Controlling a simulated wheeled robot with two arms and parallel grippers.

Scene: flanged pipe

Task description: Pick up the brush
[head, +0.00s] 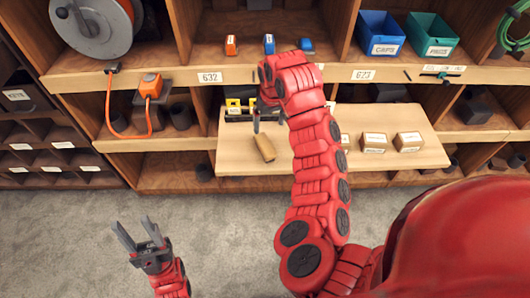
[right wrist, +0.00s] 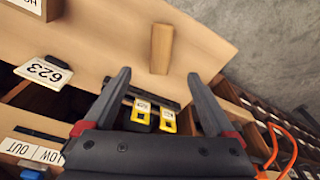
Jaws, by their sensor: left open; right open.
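A light-brown wooden block, which looks like the brush (head: 264,148), lies on the pull-out wooden board (head: 236,162). No bristles can be made out. In the right wrist view the brush (right wrist: 161,48) lies beyond the fingertips, roughly centred between them and apart from them. My right gripper (head: 269,120) is open and empty above the board, just behind the brush; it also shows in the right wrist view (right wrist: 158,76). My left gripper (head: 132,226) is open and empty over the grey floor at lower left, far from the brush.
Two yellow-and-black items (right wrist: 168,120) stand near the board's inner edge, close to my right fingers. Small cardboard boxes (head: 374,142) sit on the board's right part. A shelf edge (head: 180,80) runs above the board. An orange cable (head: 108,100) hangs at left.

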